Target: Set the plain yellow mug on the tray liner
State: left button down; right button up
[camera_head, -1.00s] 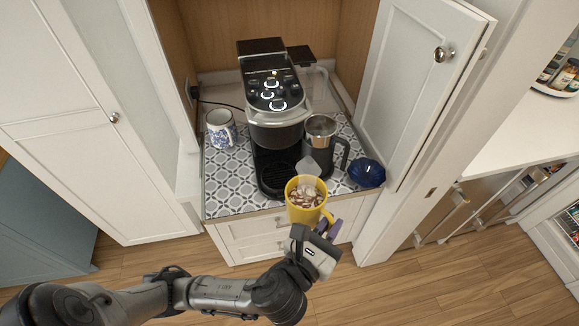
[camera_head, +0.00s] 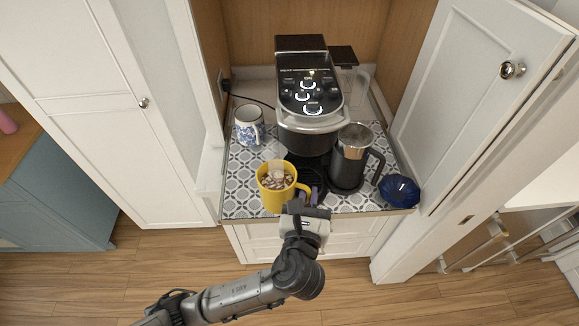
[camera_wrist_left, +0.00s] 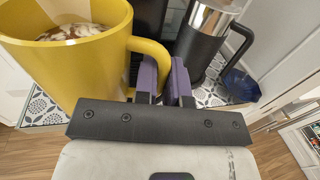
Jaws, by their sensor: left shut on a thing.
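The plain yellow mug (camera_head: 276,192) holds a drink with a light and brown topping. It looks upright, over or at the front left part of the patterned tray liner (camera_head: 240,180); I cannot tell whether its base touches the liner. My left gripper (camera_head: 309,200) is shut on the mug's handle, on its right side. In the left wrist view the mug (camera_wrist_left: 80,65) fills the upper left, and the purple fingers (camera_wrist_left: 165,80) close on its handle. The mug hides part of the liner. My right gripper is not in view.
A black coffee machine (camera_head: 308,90) stands behind the mug. A dark French press (camera_head: 350,160) and a blue bowl (camera_head: 398,190) stand to the right. A blue-and-white mug (camera_head: 249,125) is at the back left. An open cabinet door (camera_head: 470,90) bounds the right side.

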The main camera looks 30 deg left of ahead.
pick_arm(q)
jog(key=a+f, duration=0.2)
jog(key=a, duration=0.1)
jog(key=w+a+f+b, duration=0.1)
jog(key=a+f, duration=0.1)
jog(key=a, duration=0.2)
jog(key=w+a+f+b, duration=0.1)
jog(key=a+f, duration=0.2)
jog(key=a, duration=0.1)
jog(key=shift+w+a, duration=0.1)
jog(key=shift+a, duration=0.1)
jog(key=shift+f+b, duration=0.9)
jog(key=shift+f, duration=1.1)
jog(key=c, duration=1.6)
grip_release()
jog(key=shift+f, duration=0.2)
jog(key=shift+c, duration=0.2)
jog(key=o, duration=0.4)
jog(key=shift+o, duration=0.2)
